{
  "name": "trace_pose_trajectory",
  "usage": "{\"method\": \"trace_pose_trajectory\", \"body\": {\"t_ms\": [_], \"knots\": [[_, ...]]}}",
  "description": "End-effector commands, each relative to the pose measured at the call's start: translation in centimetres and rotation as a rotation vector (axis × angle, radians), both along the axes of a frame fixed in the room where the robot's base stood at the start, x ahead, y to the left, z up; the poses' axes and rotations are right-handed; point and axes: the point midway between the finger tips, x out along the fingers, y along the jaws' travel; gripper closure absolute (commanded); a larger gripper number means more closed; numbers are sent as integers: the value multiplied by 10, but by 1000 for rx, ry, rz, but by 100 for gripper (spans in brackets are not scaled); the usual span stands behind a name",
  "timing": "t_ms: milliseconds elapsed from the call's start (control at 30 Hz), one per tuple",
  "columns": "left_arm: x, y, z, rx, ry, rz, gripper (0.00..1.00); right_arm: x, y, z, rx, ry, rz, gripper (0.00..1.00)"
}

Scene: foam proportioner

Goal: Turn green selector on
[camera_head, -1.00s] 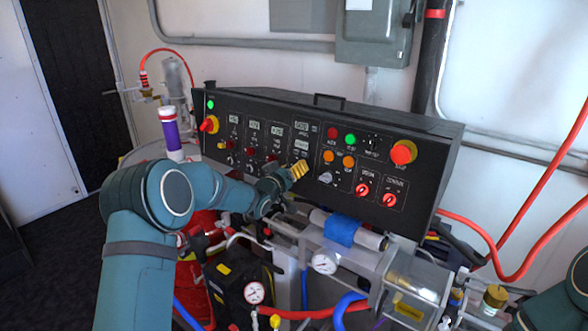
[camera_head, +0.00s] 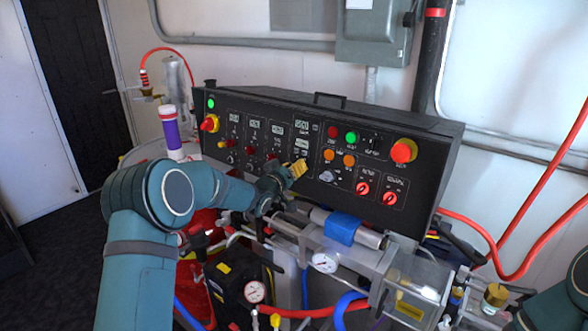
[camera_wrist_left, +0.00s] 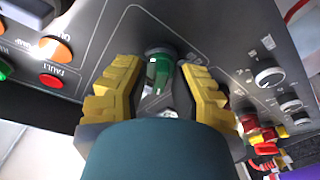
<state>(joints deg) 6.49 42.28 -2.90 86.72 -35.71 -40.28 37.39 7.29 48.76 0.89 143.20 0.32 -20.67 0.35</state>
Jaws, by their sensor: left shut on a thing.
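The green selector (camera_wrist_left: 160,72) is a translucent green knob on the black control panel (camera_head: 232,113). In the left wrist view it sits between the two yellow fingers of my left gripper (camera_wrist_left: 162,88). The gripper is shut on it, with the fingers on both sides of the knob. In the head view my left gripper (camera_head: 297,170) is at the middle of the panel front and hides the selector. My right gripper is out of view; only a part of my right arm shows at the bottom right corner.
Red knobs (camera_head: 362,188) and a grey knob (camera_head: 327,176) lie right of my gripper. Below are gauges (camera_head: 325,263), hoses and a blue-banded cylinder (camera_head: 342,229).

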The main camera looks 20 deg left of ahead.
Motion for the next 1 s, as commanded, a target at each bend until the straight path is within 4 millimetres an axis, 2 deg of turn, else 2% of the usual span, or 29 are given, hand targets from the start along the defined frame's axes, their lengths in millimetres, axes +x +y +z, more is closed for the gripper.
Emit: {"method": "trace_pose_trajectory", "body": {"t_ms": [267, 500, 1000], "knots": [[1, 0, 0, 130, -56, -25, 100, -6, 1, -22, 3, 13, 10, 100], [1, 0, 0, 331, -128, -63, 100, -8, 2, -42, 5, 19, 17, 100], [1, -1, 4, 742, -279, -143, 100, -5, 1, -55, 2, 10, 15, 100]]}}
